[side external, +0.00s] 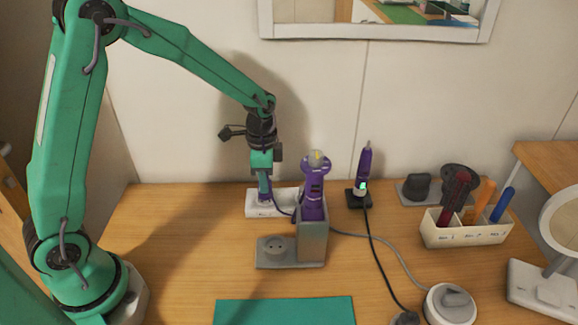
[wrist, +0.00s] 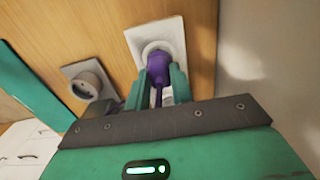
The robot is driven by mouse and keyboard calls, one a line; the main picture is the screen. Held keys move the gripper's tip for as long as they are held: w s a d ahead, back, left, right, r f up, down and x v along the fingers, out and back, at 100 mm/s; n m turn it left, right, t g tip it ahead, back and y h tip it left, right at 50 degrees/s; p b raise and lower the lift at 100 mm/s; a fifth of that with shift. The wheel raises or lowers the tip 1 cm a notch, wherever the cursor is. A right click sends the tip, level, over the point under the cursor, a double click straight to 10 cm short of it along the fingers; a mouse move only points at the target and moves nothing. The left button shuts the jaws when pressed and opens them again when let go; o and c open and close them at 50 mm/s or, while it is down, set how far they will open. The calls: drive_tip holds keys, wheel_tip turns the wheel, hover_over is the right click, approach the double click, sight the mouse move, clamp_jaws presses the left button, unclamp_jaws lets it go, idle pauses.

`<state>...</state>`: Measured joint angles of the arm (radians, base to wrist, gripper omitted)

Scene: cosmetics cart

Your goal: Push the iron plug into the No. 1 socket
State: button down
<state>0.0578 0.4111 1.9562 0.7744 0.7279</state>
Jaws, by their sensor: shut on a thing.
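The purple iron plug (wrist: 158,64) is held between the teal fingers of my gripper (wrist: 166,82), which is shut on it. The plug is at the round recess of a white socket block (wrist: 176,31); how deep it sits cannot be told. In the side view my gripper (side external: 264,184) points down over the left part of the white socket block (side external: 284,208), with the purple plug (side external: 265,198) below the fingers. A purple iron (side external: 313,203) stands upright in a grey holder just right of it. No socket number is readable.
A grey plate with a round socket (side external: 274,246) lies in front, beside the grey holder (side external: 313,245). A purple wand (side external: 363,165) stands on a black base behind. Cables run across the table toward a white round device (side external: 450,306). A tool box (side external: 462,233) stands right.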

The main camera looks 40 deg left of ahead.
drive_tip(key=shift+f, duration=1)
drive_tip(key=c, duration=1.1)
unclamp_jaws()
drive_tip(key=shift+c, duration=0.2)
drive_tip(key=shift+r, duration=0.1)
drive_tip(key=shift+r, duration=3.8)
drive_tip(key=shift+r, duration=0.1)
